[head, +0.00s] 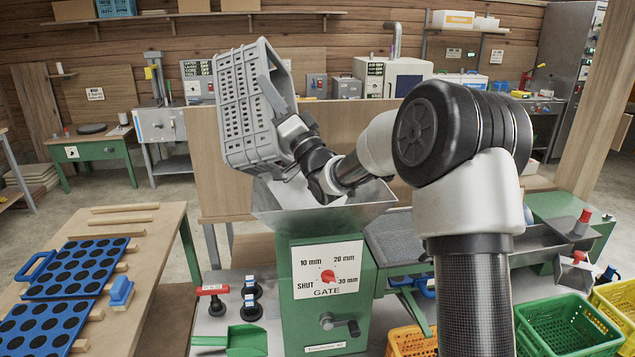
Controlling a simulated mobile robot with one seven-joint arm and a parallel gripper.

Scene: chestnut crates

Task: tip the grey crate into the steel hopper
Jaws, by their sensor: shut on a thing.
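The grey crate (243,108) is a slotted plastic crate held up in the air in the head view, tilted steeply onto its side. My gripper (278,100) is shut on the crate at its right side. The steel hopper (325,217) is an open, flared tray on top of a green machine, below and to the right of the crate. My arm and gripper cover part of the hopper's mouth. The inside of the crate is turned away, so I cannot tell what it holds.
The green machine carries a gate dial (327,276) on a white plate. A wooden table (148,262) with blue trays (78,267) stands left. Green (565,325) and yellow (618,300) crates stand lower right. A wooden panel (215,160) rises behind the hopper.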

